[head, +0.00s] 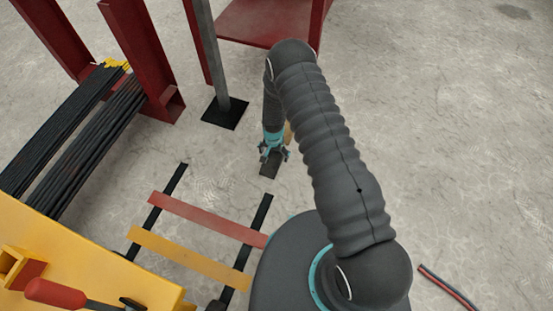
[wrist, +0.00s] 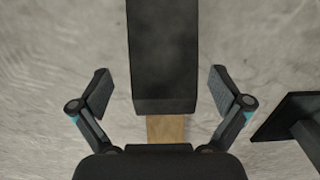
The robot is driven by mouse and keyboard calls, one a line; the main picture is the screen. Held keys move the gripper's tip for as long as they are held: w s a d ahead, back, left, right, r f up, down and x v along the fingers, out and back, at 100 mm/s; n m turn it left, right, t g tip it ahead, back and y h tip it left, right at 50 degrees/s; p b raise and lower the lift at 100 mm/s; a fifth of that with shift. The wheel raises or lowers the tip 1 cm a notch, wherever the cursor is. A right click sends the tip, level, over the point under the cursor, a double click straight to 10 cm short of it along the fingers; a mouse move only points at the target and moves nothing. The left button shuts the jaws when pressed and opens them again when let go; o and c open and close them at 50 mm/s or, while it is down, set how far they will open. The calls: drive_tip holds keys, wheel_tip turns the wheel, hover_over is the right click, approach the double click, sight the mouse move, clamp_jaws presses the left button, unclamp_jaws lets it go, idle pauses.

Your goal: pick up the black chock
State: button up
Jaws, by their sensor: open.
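The black chock (wrist: 163,55) is a dark oblong block in the upper middle of the wrist view. In the head view the chock (head: 270,168) shows just below my gripper (head: 273,155), partly covered by it. In the wrist view my gripper (wrist: 160,90) is open, one finger on each side of the chock's near end. A gap shows between each finger and the chock, so neither finger appears to touch it. The chock's far end runs out of the top of the wrist view.
A wooden piece (wrist: 166,129) shows beyond the chock's near end. A grey post on a black base plate (head: 225,113) stands close to the left. Black rails with red and yellow bars (head: 208,218) lie front left. Rebar bundles (head: 88,135) are far left. Floor to the right is mostly clear.

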sight(273, 156)
drive_tip(key=shift+w+a+f, duration=0.1)
drive_tip(key=shift+f, duration=1.85)
drive_tip(key=c, duration=1.6)
